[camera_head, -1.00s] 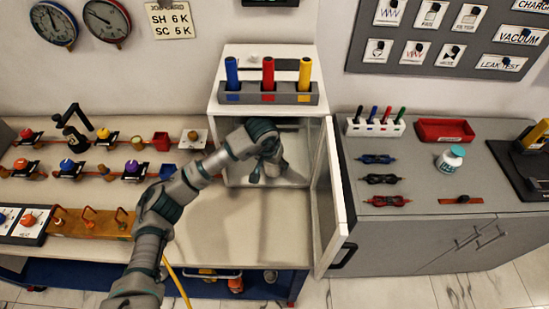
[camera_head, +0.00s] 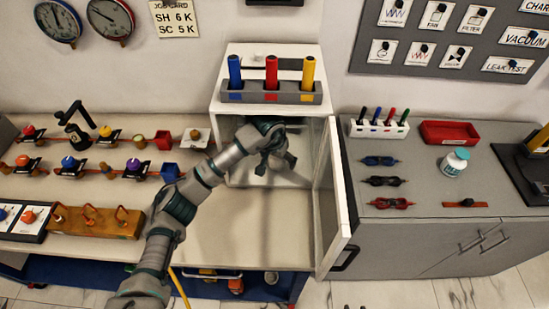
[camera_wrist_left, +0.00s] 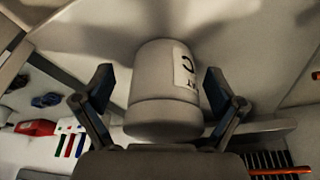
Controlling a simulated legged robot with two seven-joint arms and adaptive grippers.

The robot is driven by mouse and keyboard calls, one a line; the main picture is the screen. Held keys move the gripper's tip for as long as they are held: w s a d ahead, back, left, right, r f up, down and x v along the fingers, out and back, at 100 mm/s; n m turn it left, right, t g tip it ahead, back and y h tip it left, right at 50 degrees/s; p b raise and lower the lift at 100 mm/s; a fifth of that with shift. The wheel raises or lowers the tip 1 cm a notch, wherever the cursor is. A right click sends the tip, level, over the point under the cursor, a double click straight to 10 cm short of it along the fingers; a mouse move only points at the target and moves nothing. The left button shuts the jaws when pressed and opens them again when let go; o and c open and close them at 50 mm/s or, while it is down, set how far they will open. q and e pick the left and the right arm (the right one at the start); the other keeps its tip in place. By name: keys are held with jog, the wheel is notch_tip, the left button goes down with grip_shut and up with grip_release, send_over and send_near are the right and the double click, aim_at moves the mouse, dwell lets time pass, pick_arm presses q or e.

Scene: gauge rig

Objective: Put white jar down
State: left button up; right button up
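A white jar (camera_wrist_left: 160,85) with a pale label bearing dark letters fills the middle of the left wrist view. My left gripper (camera_wrist_left: 158,95) has its two fingers spread on either side of the jar, with a visible gap on the left side and a narrow one on the right. In the head view my left gripper (camera_head: 268,158) is inside the open glass-fronted cabinet (camera_head: 216,124), under its top. The jar is mostly hidden there by my gripper. My right gripper is not in view.
The cabinet door (camera_head: 336,215) stands open on the right. Red, blue and yellow cylinders sit in a rack (camera_head: 270,97) on the cabinet top. Another white jar (camera_head: 454,162) with a teal label stands on the right counter. The bench (camera_head: 235,235) before the cabinet is clear.

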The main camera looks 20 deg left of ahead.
pick_arm(q)
jog(key=shift+d, duration=0.95)
jog(key=shift+d+r, duration=0.1)
jog(key=shift+d, duration=0.05)
jog(key=shift+r, duration=0.2)
jog(key=shift+s+a+r+p, duration=0.3)
jog(key=shift+s+a+r, duration=0.2)
jog(key=shift+a, duration=0.25)
jog(key=s, duration=0.1)
jog(key=s+a, duration=0.1)
jog(key=s, duration=0.1)
jog(key=shift+s+a+f, duration=0.1)
jog(key=shift+s+a, duration=0.15)
jog(key=shift+a, duration=0.05)
jog(key=s+p, duration=0.1)
jog(key=s, duration=0.5)
jog(key=shift+s+d, duration=0.15)
jog(key=shift+s, duration=0.05)
jog(key=shift+s+d, duration=0.15)
jog(key=shift+s, duration=0.4)
jog(key=shift+a+f, duration=0.1)
jog(key=shift+a, duration=0.75)
jog(key=shift+d, duration=0.1)
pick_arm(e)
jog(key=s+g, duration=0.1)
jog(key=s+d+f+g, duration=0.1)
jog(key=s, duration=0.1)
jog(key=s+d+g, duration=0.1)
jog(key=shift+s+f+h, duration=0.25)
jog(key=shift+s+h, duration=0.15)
